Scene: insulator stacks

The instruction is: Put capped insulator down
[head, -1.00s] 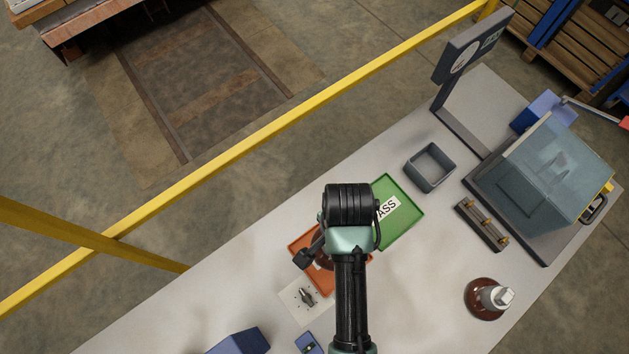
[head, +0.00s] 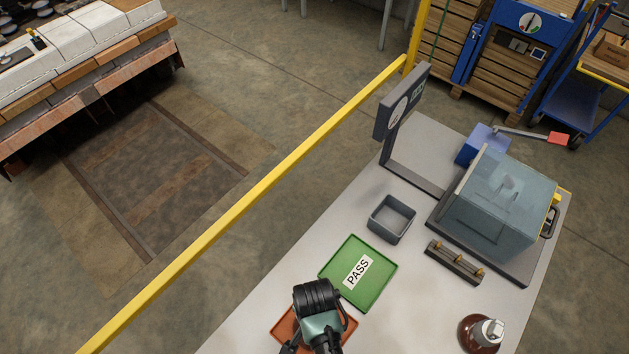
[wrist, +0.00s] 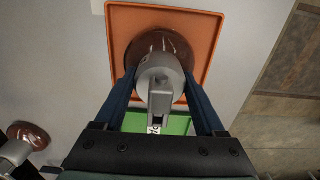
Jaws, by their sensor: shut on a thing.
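The capped insulator, a brown glazed disc with a grey metal cap (wrist: 158,78), is between the fingers of my gripper (wrist: 160,84) in the wrist view. My gripper is shut on the cap. The brown disc lies over the orange tray (wrist: 200,22); I cannot tell whether it touches the tray. In the head view my arm's wrist hides the insulator and most of the orange tray (head: 284,328). A second brown insulator with a grey cap (head: 482,333) stands on the table at the lower right; one also shows at the left of the wrist view (wrist: 28,138).
A green PASS tray (head: 334,262) lies directly beyond the orange tray. Farther back are a grey open box (head: 392,219), a dark rack (head: 454,263), a clear-covered device (head: 505,205) and a display post (head: 402,100).

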